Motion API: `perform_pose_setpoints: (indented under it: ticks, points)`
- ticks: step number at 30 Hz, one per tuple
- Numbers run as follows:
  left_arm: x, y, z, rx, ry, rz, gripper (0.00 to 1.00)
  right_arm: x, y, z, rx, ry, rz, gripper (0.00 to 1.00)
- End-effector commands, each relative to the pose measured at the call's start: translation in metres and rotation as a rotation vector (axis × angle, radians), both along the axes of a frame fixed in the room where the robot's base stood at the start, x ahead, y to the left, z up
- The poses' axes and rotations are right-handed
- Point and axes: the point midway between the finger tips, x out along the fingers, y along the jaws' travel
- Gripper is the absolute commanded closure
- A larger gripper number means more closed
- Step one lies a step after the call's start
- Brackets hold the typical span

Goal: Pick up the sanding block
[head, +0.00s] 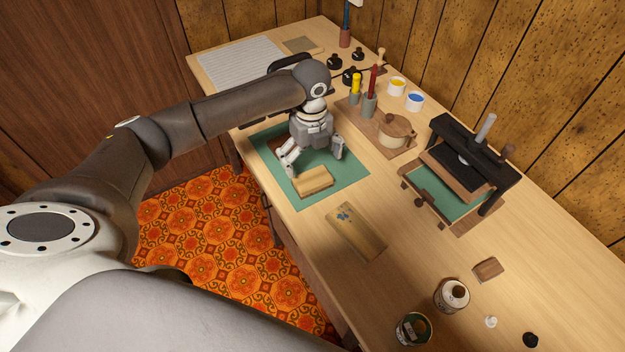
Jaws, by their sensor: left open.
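A light wooden block (313,181) lies flat on the green mat (345,181) near its front edge. A smaller brown block (487,268) lies alone on the bare table at the right. I cannot tell for certain which of these is the sanding block. My left gripper (312,161) is over the mat, pointing down, with its fingers spread and nothing between them. It is just behind the light block; whether a finger touches the block is unclear. Part of the mat behind the gripper is hidden. My right gripper is not in view.
A plank with a blue print (356,232) lies right of the mat. A black press (465,170), a wooden pot (396,133), paint cups (397,86) and tool holders (369,105) stand behind. Two jars (452,295) stand at the front right. The table between plank and press is clear.

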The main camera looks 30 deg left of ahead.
Motion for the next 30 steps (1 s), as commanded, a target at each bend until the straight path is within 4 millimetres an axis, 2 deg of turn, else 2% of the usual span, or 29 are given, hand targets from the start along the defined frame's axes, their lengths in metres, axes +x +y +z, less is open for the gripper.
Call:
perform_pose_setpoints:
  ticks: [3, 8, 16, 20, 26, 30]
  points:
    - [0.0, 0.0, -0.014, 0.0, 0.001, 0.0, 0.0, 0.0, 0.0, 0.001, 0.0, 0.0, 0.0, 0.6]
    - [-0.001, -0.001, -0.025, 0.0, 0.0, 0.001, 0.0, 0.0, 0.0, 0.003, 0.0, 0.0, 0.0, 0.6]
    - [-0.003, -0.005, -0.063, 0.0, 0.0, 0.002, 0.0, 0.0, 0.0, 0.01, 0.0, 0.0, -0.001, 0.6]
    - [-0.003, -0.005, -0.071, 0.0, -0.001, 0.0, 0.0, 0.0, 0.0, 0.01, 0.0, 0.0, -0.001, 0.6]
    - [-0.003, -0.005, -0.071, 0.001, -0.003, 0.0, 0.0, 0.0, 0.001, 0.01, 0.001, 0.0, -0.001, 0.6]
    - [-0.003, -0.005, -0.071, 0.001, -0.003, 0.0, 0.18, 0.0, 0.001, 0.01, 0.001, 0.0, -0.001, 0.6]
